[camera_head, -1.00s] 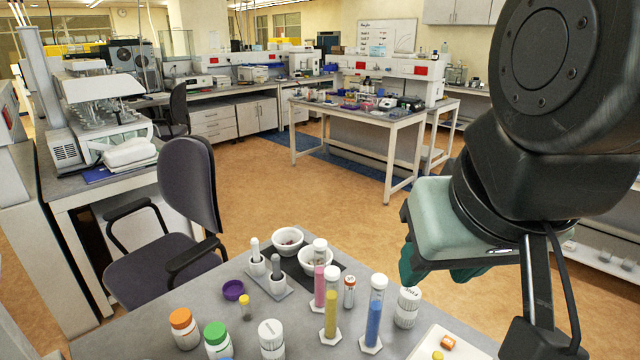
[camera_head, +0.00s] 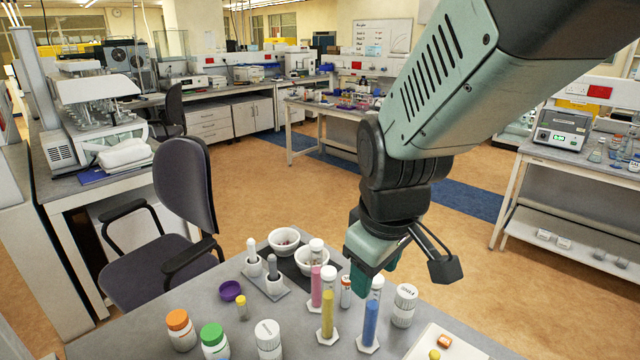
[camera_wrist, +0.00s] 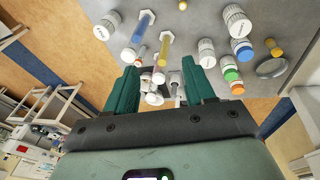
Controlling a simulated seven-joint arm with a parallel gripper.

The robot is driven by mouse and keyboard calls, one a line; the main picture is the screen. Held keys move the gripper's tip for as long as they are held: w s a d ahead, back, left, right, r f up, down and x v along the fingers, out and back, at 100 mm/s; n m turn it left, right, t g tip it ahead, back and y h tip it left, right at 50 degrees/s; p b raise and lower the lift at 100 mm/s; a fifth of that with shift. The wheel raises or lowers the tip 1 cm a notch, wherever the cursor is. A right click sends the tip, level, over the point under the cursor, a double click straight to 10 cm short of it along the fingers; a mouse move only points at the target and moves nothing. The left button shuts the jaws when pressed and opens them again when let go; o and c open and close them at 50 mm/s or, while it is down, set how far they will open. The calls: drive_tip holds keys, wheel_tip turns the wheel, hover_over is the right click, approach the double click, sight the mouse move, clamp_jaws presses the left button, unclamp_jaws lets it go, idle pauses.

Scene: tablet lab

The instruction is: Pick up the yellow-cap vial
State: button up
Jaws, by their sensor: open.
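My gripper (camera_head: 372,278) is open, with teal fingers, above the bench and well to the right of the vial. In the wrist view my gripper (camera_wrist: 160,75) has its two fingers apart, with nothing held between them.
Pink (camera_head: 316,285), yellow (camera_head: 327,315) and blue (camera_head: 370,325) cylinders stand close to my gripper. A pestle rack (camera_head: 266,285) and white bowls (camera_head: 284,241) are behind. A chair (camera_head: 185,200) stands at left.

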drive_tip(key=a+f+n+g, duration=0.1)
drive_tip(key=f+n, duration=0.2)
drive_tip(key=f, duration=0.4)
drive_tip(key=w+a+f+n+g, duration=0.1)
drive_tip(key=f+n, duration=0.2)
drive_tip(key=f, duration=0.4)
drive_tip(key=w+a+f+n+g, duration=0.1)
drive_tip(key=a+f+n, duration=0.1)
drive_tip(key=f, duration=0.5)
drive_tip(key=shift+w+f+n, duration=0.2)
drive_tip(key=shift+f+n, duration=0.1)
drive_tip(key=shift+n, duration=0.1)
wheel_tip(320, 180, down, 5)
drive_tip(key=shift+r, duration=0.15)
drive_tip(key=shift+s+d+f, duration=0.1)
drive_tip(key=shift+d+f, duration=0.1)
drive_tip(key=shift+f, duration=1.25)
drive_tip(key=shift+s+d+f, duration=0.1)
drive_tip(key=shift+d+f, duration=0.05)
drive_tip(key=shift+f, duration=1.3)
clamp_jaws()
